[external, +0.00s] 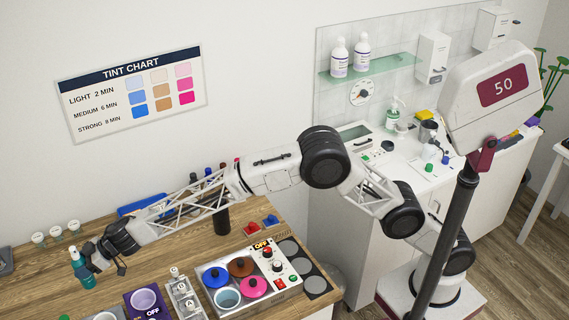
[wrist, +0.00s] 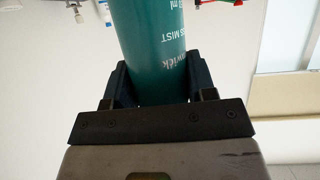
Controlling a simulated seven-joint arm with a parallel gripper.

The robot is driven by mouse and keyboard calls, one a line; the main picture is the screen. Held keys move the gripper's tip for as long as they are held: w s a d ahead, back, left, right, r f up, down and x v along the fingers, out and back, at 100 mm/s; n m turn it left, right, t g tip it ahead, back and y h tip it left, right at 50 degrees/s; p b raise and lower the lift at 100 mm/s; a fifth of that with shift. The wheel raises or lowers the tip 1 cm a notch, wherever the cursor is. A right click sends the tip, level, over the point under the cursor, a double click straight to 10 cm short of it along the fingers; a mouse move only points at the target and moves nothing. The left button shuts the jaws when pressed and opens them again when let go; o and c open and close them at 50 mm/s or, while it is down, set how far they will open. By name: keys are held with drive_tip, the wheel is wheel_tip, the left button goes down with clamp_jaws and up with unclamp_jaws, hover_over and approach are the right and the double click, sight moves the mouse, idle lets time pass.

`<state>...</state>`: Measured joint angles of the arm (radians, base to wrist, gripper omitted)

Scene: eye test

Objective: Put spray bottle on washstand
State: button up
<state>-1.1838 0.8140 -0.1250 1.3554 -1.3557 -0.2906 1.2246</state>
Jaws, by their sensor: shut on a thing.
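The spray bottle (external: 84,274) is teal with a white nozzle, at the left end of the wooden counter in the external view. My gripper (external: 92,261) is shut around its body. The wrist view shows the teal bottle (wrist: 155,45) with white lettering between both fingers. The bottle looks about upright. I cannot tell whether its base touches the counter. The washstand (external: 335,222) is the white cabinet at the right, well away from my gripper. My arm partly hides its front.
The wooden counter (external: 165,232) holds a warmer with several coloured pots (external: 240,278), and a purple box (external: 147,301).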

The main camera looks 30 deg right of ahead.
sight(91, 285)
drive_tip(key=shift+f, duration=2.9)
drive_tip(key=shift+f, duration=0.15)
drive_tip(key=shift+f, duration=1.95)
drive_tip(key=shift+f, duration=0.15)
drive_tip(key=o, duration=1)
drive_tip(key=shift+d+r, duration=0.1)
drive_tip(key=shift+r, duration=0.1)
